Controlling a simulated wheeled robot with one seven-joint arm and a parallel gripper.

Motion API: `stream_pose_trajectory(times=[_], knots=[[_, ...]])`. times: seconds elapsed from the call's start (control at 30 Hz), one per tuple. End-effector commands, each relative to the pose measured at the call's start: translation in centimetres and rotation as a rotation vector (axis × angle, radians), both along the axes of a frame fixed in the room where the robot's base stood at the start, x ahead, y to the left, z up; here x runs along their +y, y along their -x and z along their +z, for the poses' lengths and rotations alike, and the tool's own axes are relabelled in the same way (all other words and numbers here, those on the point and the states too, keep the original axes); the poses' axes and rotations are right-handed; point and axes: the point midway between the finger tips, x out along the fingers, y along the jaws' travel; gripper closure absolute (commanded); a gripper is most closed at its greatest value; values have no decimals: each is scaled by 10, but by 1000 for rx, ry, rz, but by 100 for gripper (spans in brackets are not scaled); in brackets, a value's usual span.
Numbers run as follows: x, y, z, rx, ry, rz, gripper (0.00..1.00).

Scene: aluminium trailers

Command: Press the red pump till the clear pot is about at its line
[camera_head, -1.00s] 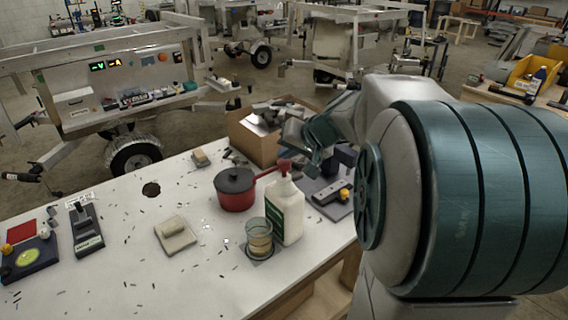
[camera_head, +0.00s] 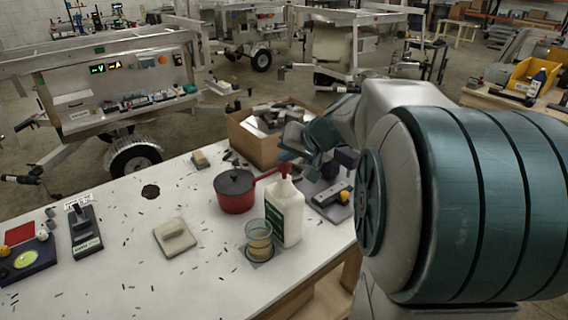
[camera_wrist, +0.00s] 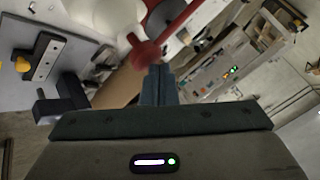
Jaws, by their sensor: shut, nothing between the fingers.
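The white bottle (camera_head: 287,215) with a green label stands upright near the table's right edge. Its red pump (camera_head: 285,170) is on top and also shows in the wrist view (camera_wrist: 147,53). The clear pot (camera_head: 259,238) stands in front of the bottle on a dark square, with amber liquid in its lower part; its line is too small to make out. My gripper (camera_wrist: 159,68) is shut and empty, its fingertips right by the red pump head. Whether they touch it I cannot tell. In the head view my gripper (camera_head: 287,156) is beside the pump top, partly hidden.
A red saucepan (camera_head: 235,200) with a dark lid sits just behind the bottle, its handle reaching toward the pump. An open cardboard box (camera_head: 255,147) is behind it. A grey tray (camera_head: 325,204) lies to the right. A beige block (camera_head: 175,238) lies to the left.

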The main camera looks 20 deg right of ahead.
Motion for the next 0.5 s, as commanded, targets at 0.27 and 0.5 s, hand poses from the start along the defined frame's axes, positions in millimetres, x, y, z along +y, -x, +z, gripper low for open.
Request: stream_pose_trajectory(times=[0.27, 0.5], knots=[[0, 0, -4, 2, 0, 1, 100], [0, 0, -7, 3, -1, 2, 100]])
